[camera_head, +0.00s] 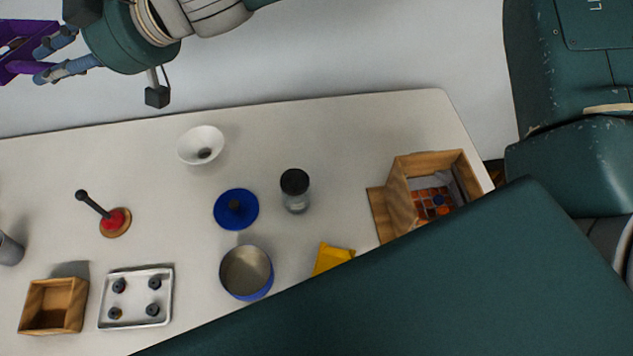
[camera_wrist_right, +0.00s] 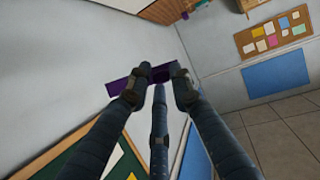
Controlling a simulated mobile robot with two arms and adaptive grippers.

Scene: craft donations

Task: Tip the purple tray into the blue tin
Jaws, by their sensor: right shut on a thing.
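The purple tray (camera_head: 14,68) is at the top left corner of the head view, partly cut off by the edge. My right gripper (camera_head: 41,62) is shut on it and holds it up, beyond the table's far edge. In the right wrist view the purple tray (camera_wrist_right: 117,87) shows between and behind the fingertips (camera_wrist_right: 158,72). I cannot see what is in it. The blue tin (camera_head: 265,287) stands open on the table near the middle, well away from the gripper; its inside looks empty. A blue lid (camera_head: 236,209) with a dark knob lies behind it. My left gripper is out of view.
The table (camera_head: 345,130) also holds a white bowl (camera_head: 190,150), a black-capped jar (camera_head: 296,200), a yellow item (camera_head: 330,258), a wooden box (camera_head: 400,195), a metal tray (camera_head: 136,284), a small wooden box (camera_head: 35,295) and a red-based stand (camera_head: 117,220). A green part of mine hides the lower right.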

